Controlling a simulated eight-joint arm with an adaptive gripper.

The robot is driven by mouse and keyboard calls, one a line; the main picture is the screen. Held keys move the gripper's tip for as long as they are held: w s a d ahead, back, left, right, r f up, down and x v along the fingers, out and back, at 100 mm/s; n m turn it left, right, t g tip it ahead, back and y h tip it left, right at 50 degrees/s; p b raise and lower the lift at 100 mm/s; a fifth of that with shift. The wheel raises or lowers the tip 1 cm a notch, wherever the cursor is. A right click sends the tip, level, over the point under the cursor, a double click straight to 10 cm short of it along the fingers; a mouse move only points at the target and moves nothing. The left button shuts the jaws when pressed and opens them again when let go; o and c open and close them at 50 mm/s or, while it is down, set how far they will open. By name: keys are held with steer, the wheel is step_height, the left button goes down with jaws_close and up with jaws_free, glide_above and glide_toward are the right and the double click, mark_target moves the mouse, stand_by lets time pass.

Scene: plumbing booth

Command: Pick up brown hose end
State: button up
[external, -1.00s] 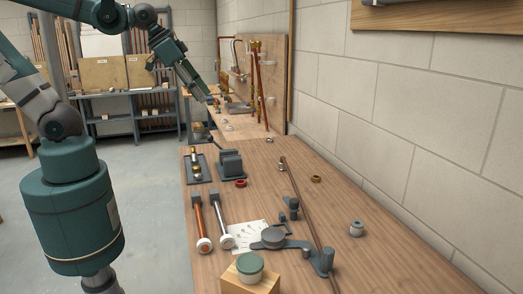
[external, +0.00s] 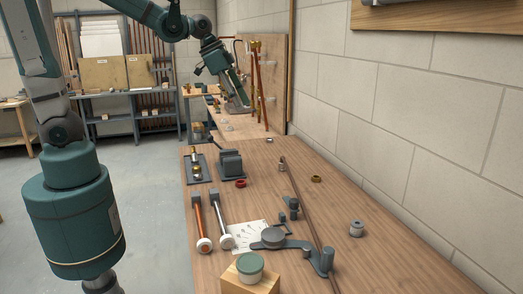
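A brown hose (external: 199,218) lies on the wooden bench, left of a similar silver hose (external: 221,215). Its far end is a dark grey fitting (external: 196,199) and its near end is a white cap (external: 204,246). My gripper (external: 243,104) is over the far part of the bench, in front of the upright board with copper pipes, well beyond the hose. It points down and to the right. Its fingers are too small and dark to tell whether they are open, and I see nothing clearly held.
A grey vise (external: 230,164) and a dark tray (external: 201,177) with brass parts stand beyond the hoses. A paper sheet (external: 249,234), a pipe bender (external: 290,243) and a long brown pipe (external: 303,205) lie to the right. A green-lidded jar (external: 250,266) sits on a wooden block in front.

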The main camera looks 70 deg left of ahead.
steer(key=w+a+f+m+g+b, duration=0.15)
steer(key=w+a+f, duration=0.25)
steer(key=w+f, duration=0.6)
steer(key=m+h+b, duration=0.1)
steer(key=m+h, duration=0.1)
steer(key=m, duration=0.1)
glide_toward(283, 158)
steer(key=f, duration=0.2)
steer(key=shift+w+f, duration=0.25)
steer(key=shift+w, duration=0.25)
steer(key=shift+d+f, duration=0.1)
steer(key=shift+x, duration=1.15)
steer(key=shift+f, duration=0.1)
steer(key=shift+b+x, duration=0.4)
steer(key=shift+x, duration=2.15)
steer(key=shift+c, duration=0.5)
